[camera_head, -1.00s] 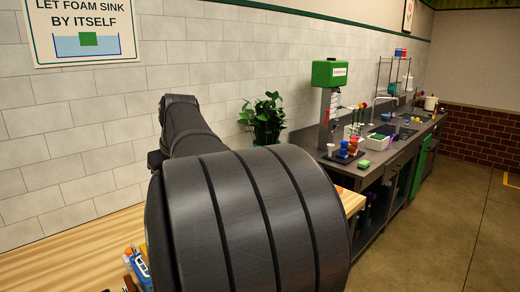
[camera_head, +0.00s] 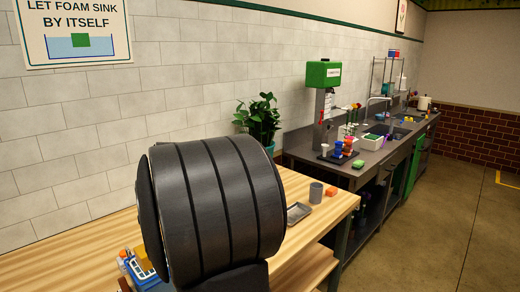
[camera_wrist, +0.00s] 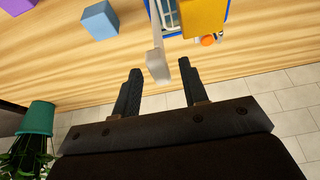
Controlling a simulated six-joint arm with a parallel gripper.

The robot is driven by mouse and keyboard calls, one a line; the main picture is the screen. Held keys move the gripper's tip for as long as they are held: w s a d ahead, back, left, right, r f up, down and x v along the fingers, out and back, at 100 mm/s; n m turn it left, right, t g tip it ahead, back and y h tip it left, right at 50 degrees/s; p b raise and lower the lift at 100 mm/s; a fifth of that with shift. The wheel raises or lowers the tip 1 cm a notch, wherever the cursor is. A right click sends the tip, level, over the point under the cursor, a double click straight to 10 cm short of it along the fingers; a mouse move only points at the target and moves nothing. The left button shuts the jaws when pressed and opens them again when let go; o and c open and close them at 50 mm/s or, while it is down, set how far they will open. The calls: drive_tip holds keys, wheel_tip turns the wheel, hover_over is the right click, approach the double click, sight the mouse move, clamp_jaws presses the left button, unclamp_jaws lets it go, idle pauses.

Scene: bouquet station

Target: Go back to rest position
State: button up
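My gripper (camera_wrist: 160,88) shows in the wrist view with its two dark fingers apart and nothing between them. It hangs over the edge of the wooden table (camera_wrist: 60,80), beside a blue crate-like object with a yellow block (camera_wrist: 203,16) at the top. A pale grey upright piece (camera_wrist: 157,66) stands just beyond the fingertips, apart from them as far as I can tell. In the head view my dark arm covers the middle of the wooden table (camera_head: 95,240), and the gripper itself is hidden there.
A blue block (camera_wrist: 100,20) and a purple block (camera_wrist: 18,5) lie on the table. A potted plant (camera_head: 260,118) stands by the wall. A grey cup (camera_head: 316,192), a grey tray (camera_head: 298,212) and an orange block (camera_head: 331,191) are at the table's right end. A counter (camera_head: 345,172) stands beyond.

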drive_tip(key=shift+r, duration=0.1)
drive_tip(key=v, duration=1.8)
drive_tip(key=x, duration=1.7)
wheel_tip(320, 180, down, 5)
drive_tip(key=shift+w+a+f, duration=0.1)
drive_tip(key=shift+w+a, duration=0.05)
drive_tip(key=shift+f, duration=0.7)
drive_tip(key=shift+o, duration=0.2)
